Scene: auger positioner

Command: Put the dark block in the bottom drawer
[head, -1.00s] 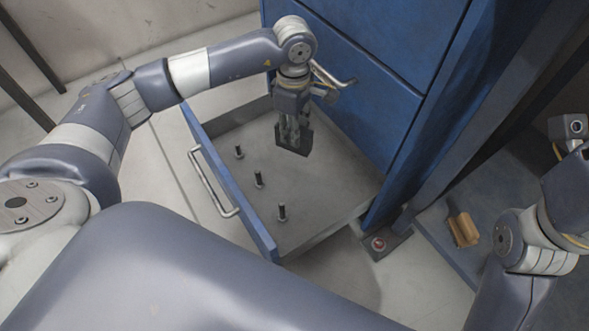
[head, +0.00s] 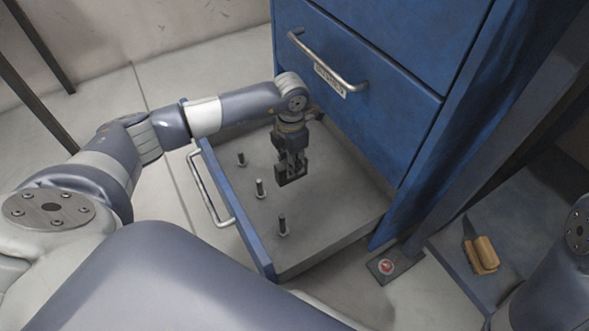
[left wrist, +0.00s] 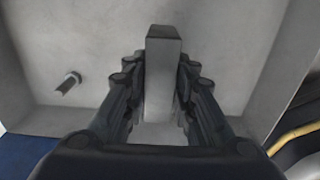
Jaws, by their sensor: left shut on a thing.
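The bottom drawer (head: 315,238) of the blue cabinet is pulled open, and its grey floor shows. My left gripper (head: 291,172) is inside the drawer's outline, pointing down, and is shut on the dark block (head: 291,177). In the left wrist view the block (left wrist: 163,85) stands between the two fingers of the gripper (left wrist: 162,95), over the grey drawer floor. I cannot tell whether the block touches the floor. My right gripper is not in view; only part of my right arm shows at the right edge.
Several upright pegs (head: 260,188) stand on the drawer floor near its front. The blue cabinet (head: 370,120) with a closed drawer and its handle (head: 325,62) rises behind. A brush-like thing with a wooden part (head: 483,254) lies on a low surface at right. A red button (head: 387,267) sits beside the cabinet.

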